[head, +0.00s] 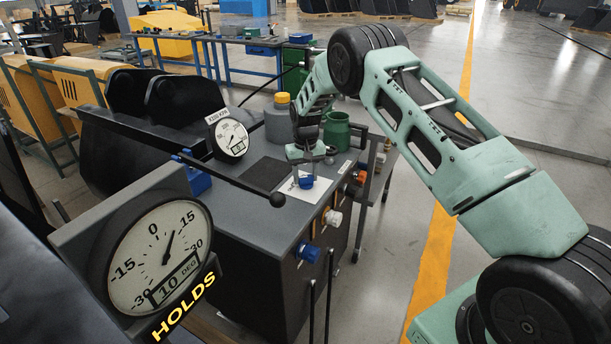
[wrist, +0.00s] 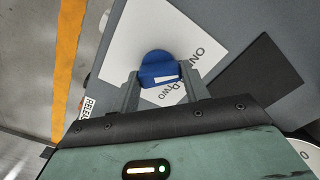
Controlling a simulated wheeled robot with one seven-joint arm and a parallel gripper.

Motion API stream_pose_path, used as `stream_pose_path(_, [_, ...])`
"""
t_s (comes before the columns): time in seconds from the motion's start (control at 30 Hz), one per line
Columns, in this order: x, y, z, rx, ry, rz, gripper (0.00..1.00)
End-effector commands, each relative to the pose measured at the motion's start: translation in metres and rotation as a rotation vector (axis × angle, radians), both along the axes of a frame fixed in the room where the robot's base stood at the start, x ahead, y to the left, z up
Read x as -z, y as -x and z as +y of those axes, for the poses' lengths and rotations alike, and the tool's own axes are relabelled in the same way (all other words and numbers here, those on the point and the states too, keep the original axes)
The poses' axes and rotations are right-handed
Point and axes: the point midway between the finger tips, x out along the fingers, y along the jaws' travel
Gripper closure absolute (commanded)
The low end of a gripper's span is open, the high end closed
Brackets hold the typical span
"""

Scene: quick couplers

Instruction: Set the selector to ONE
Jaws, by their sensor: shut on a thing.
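The selector is a blue knob (wrist: 160,66) on a white plate (wrist: 135,40) on the dark bench top. In the wrist view my gripper (wrist: 160,88) has one finger on each side of the knob and is shut on it.
A green cup (head: 337,131) and a grey container (head: 279,122) stand behind my gripper. A black lever with a ball end (head: 277,200) reaches close on the left. A round gauge (head: 231,138) and a large degree dial (head: 160,257) stand further left. Coloured couplers (head: 333,217) line the bench front.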

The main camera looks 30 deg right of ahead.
Motion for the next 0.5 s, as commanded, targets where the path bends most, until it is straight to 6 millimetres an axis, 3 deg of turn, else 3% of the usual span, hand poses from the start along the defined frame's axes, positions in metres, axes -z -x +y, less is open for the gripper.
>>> stream_pose_path(0.27, [-0.0006, -0.0001, 0.0002, -0.003, 0.000, 0.000, 0.77])
stream_pose_path(0.3, [-0.0006, -0.0001, 0.0002, -0.003, 0.000, 0.000, 0.44])
stream_pose_path(0.33, [-0.0006, -0.0001, 0.0002, -0.003, 0.000, 0.000, 0.35])
stream_pose_path(0.5, [-0.0004, -0.0001, 0.0001, -0.002, 0.000, 0.000, 0.33])
